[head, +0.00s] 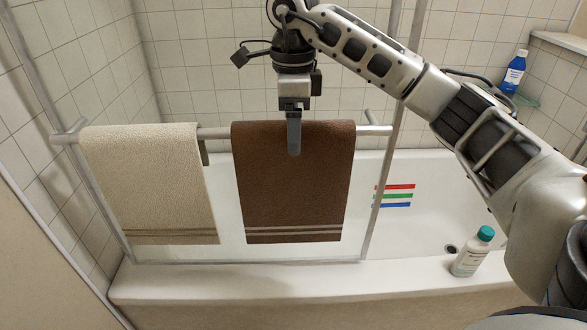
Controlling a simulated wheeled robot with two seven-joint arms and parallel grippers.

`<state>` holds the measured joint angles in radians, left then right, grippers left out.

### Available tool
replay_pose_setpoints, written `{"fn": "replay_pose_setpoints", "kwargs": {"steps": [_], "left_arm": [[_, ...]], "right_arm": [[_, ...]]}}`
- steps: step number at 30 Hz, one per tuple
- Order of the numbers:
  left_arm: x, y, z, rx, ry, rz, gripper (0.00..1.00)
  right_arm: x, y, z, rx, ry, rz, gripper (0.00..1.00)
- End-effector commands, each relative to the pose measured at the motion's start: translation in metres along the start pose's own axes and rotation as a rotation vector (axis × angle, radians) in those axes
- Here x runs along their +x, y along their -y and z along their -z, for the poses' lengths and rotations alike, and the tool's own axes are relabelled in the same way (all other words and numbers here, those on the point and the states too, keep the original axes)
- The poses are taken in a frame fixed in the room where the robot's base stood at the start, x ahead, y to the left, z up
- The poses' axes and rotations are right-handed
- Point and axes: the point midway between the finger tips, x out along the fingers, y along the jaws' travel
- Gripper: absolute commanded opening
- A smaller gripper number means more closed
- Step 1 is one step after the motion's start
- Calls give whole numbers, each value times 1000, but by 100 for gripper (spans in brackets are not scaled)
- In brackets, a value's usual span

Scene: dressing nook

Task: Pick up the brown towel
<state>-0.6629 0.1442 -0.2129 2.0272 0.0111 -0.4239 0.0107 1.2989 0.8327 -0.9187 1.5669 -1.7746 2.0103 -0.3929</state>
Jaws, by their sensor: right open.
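The brown towel (290,190) hangs over a metal rail, with pale stripes near its lower edge. My right gripper (293,148) points down at the towel's top edge, with one finger in front of the towel. The other finger is hidden, so I cannot tell whether it is behind the towel. The gripper is open. The towel hangs straight on the rail. My left gripper is not in view.
A beige towel (150,185) hangs on the same rail (215,132) to the left. Behind is a white bathtub (425,225). A white bottle with a teal cap (470,257) stands on the tub rim at right. A blue bottle (514,73) stands at the far right.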

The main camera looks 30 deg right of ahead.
Motion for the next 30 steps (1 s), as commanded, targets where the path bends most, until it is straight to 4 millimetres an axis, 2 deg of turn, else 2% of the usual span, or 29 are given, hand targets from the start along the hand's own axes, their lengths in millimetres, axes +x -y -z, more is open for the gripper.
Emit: {"fn": "replay_pose_setpoints", "kwargs": {"steps": [9, 18, 20, 24, 30], "left_arm": [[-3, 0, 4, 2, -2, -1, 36], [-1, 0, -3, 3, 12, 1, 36], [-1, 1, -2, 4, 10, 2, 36], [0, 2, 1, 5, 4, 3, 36], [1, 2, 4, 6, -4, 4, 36]], "right_arm": [[43, 5, 2, 0, -2, -3, 75], [49, 6, 1, 0, -1, 0, 75], [49, 6, 1, 0, -1, -1, 61], [49, 6, 1, 0, -1, -1, 22], [48, 6, 1, 0, 0, 0, 22]]}}
